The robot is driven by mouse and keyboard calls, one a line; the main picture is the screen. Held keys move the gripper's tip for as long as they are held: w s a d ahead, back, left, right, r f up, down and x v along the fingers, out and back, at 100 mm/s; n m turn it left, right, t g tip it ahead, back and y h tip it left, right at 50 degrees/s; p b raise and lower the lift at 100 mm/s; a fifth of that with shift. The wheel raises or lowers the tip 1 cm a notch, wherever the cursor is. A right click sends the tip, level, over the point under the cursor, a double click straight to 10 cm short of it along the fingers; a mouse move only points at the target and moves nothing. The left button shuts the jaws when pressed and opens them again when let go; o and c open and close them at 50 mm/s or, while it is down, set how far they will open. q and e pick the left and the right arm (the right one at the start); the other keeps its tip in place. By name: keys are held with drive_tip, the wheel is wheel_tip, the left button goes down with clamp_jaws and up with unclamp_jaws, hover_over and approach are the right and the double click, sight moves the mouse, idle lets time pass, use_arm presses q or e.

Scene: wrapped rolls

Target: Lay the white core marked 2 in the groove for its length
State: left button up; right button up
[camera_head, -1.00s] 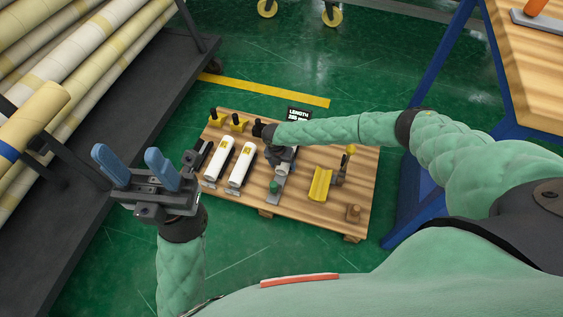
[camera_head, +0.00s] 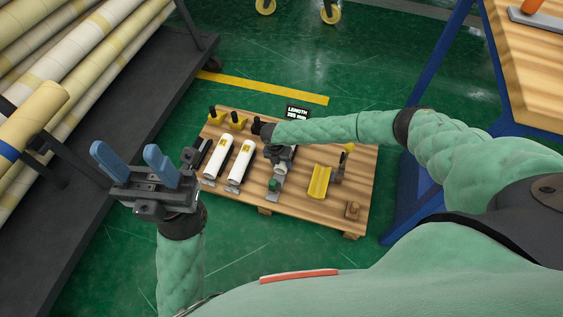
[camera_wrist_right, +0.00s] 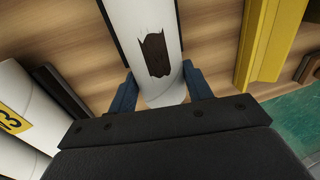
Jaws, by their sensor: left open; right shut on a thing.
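My right gripper (camera_wrist_right: 160,88) is shut on a white core (camera_wrist_right: 142,18), one blue finger on each side. The core has a dark ragged patch; no number shows on it. In the head view the right gripper (camera_head: 279,154) is over the wooden board, its fingers mostly hidden. Two white cores with yellow labels (camera_head: 217,157) (camera_head: 241,159) lie to its left; their numbers are too small to read. One label in the right wrist view (camera_wrist_right: 14,118) shows a 3. A yellow grooved block (camera_head: 320,181) sits to the gripper's right. My left gripper (camera_head: 133,165) is open and empty.
The wooden board (camera_head: 297,205) stands on the green floor. A black LENGTH sign (camera_head: 297,112) is at its far edge, with yellow pieces (camera_head: 237,121) at its far left. A rack of long rolls (camera_head: 75,60) is left; a blue-legged table (camera_head: 535,75) is right.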

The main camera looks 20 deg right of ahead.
drive_tip(key=shift+s+a, duration=0.15)
drive_tip(key=shift+s, duration=0.1)
drive_tip(key=shift+r+p, duration=0.15)
drive_tip(key=shift+p, duration=0.15)
drive_tip(key=shift+r+p, duration=2.4)
drive_tip(key=shift+r, duration=0.45)
